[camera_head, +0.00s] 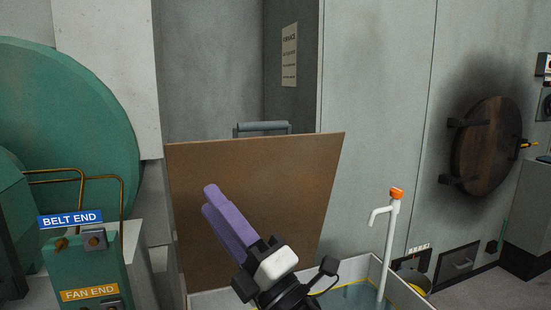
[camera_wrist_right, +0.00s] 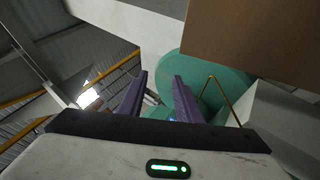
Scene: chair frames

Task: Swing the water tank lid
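The water tank lid (camera_head: 295,175) is a flat brown board standing steeply raised, slightly tilted, at the back of the tank. It also fills the upper right of the right wrist view (camera_wrist_right: 260,40). The white-walled tank (camera_head: 405,287) is uncovered, with water (camera_head: 352,297) visible inside. My right gripper (camera_head: 209,200), with purple fingers, is in front of the lid's left half in the head view; whether it touches the lid is unclear. In the wrist view its fingers (camera_wrist_right: 160,76) are apart with nothing between them. My left gripper is out of view.
A white pipe with an orange top (camera_head: 396,195) stands at the tank's right. A grey bar (camera_head: 262,127) shows above the lid's top edge. Green machinery (camera_head: 75,120) with labelled boxes is at left. A round wooden door (camera_head: 487,147) is on the right wall.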

